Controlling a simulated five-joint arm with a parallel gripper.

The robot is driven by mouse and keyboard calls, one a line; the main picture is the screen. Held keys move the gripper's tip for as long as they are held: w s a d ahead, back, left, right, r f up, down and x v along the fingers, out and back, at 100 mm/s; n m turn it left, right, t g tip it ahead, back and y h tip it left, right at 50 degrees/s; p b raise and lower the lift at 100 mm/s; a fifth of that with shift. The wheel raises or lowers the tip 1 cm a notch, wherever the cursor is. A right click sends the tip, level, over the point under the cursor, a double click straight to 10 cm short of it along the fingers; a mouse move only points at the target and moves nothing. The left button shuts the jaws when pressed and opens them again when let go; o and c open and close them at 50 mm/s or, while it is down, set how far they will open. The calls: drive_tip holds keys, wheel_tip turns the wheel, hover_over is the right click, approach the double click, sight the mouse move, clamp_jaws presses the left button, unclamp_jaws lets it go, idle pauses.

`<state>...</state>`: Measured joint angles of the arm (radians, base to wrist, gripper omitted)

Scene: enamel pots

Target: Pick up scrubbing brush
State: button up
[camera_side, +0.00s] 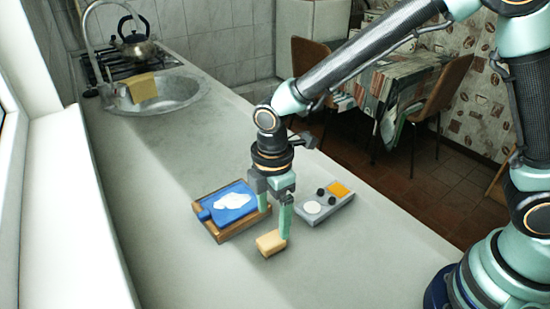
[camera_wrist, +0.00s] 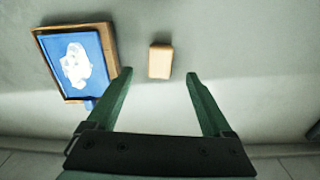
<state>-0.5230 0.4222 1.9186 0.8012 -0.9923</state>
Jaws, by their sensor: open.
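A small tan block (camera_side: 270,243), which looks like the scrubbing brush, lies on the grey counter. No bristles show. It also shows in the wrist view (camera_wrist: 160,61), just beyond the fingertips and roughly centred between them. My gripper (camera_side: 274,222) points down, open and empty, with one green finger close to the block in the side view. I cannot tell whether that finger touches it. In the wrist view both fingers of my gripper (camera_wrist: 159,75) are spread apart.
A blue board with a white patch (camera_side: 232,203) lies on a wooden tray (camera_side: 236,232) left of the gripper. The sink (camera_side: 178,95) is far back. The front counter is clear.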

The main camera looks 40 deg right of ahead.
sight(271, 239)
drive_tip(key=shift+a+f, duration=0.15)
drive_tip(key=shift+f, duration=1.8)
drive_tip(key=shift+a+f, duration=0.1)
drive_tip(key=shift+f, duration=1.8)
clamp_jaws()
drive_tip(key=shift+r, duration=0.1)
wheel_tip(271, 239, up, 20)
